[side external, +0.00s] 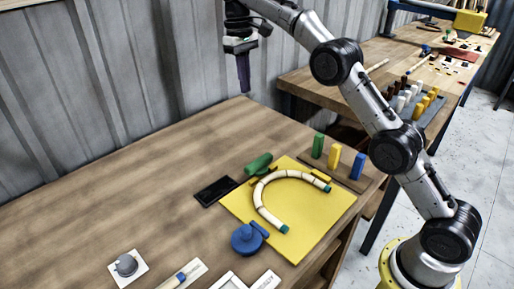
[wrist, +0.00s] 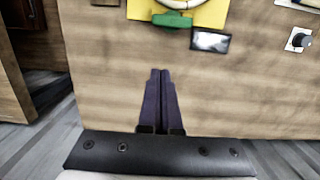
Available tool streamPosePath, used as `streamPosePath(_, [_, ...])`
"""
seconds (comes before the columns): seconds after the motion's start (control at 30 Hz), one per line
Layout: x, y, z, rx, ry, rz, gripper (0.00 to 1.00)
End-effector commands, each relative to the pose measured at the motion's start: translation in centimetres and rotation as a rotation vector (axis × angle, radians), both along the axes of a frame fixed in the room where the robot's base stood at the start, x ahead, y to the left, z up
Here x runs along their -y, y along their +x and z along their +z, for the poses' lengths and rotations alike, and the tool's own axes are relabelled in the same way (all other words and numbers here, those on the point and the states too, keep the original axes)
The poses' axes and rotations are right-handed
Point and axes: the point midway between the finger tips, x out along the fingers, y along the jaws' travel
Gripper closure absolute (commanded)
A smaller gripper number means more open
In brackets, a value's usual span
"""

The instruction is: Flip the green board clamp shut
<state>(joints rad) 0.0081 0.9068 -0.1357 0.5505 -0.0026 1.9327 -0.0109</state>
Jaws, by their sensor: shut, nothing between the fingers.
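The green board clamp (side external: 259,164) sits at the back left edge of the yellow board (side external: 312,228). In the wrist view the green clamp (wrist: 172,20) lies at the near edge of the yellow board (wrist: 207,14). I cannot tell for certain from these views how far its lever is turned. A curved rattan piece (side external: 270,187) with teal ends lies on the board. My gripper (side external: 243,88) hangs high above the table's back edge, apart from the clamp. Its dark purple fingers (wrist: 160,73) are together and empty.
A black flat device (side external: 215,191) lies left of the board. A blue round clamp (side external: 247,238) stands at the board's front left. Upright green, yellow and blue pegs (side external: 334,158) stand on a strip behind the board. A grey knob (side external: 126,265) is at front left. The table's left part is clear.

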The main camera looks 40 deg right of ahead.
Motion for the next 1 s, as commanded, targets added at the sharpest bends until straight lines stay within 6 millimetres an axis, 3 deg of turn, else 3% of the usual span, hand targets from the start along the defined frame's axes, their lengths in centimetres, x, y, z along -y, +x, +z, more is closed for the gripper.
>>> streamPosePath(0.1, [0.1,1.5,-3.9,-0.039,0.0,-0.001,1.0])
streamPosePath(0.33, [0.1,2.2,-8.9,-0.118,0.001,-0.001,1.0])
streamPosePath(1.0, [0.1,2.0,-10.5,-0.134,0.002,-0.001,1.0])
